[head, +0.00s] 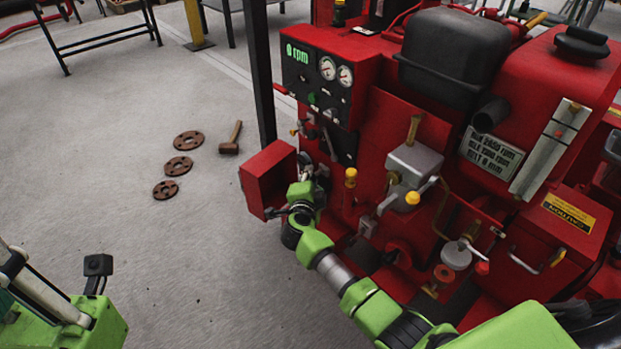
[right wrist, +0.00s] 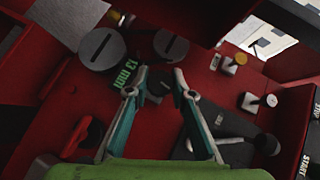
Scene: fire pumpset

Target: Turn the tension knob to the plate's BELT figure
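The plate (head: 491,152) is on the red pumpset's right side in the head view; its BELT line seems to read 8 mm. In the right wrist view a green readout (right wrist: 126,74), seen turned round, seems to read 13 mm. Two grey slotted discs (right wrist: 102,48) lie beyond it. My right gripper (right wrist: 155,82) has its fingers apart, with a small dark round part (right wrist: 157,91) between the tips, likely the tension knob; contact cannot be told. My left gripper's fingers are out of view.
The open red box (head: 266,177) stands close left of my right gripper. The gauge panel (head: 325,80) is above, its display reading 0 rpm. Brass and grey fittings (head: 413,165) stand to the right. A hammer (head: 231,140) and rusty flanges (head: 179,166) lie on the floor.

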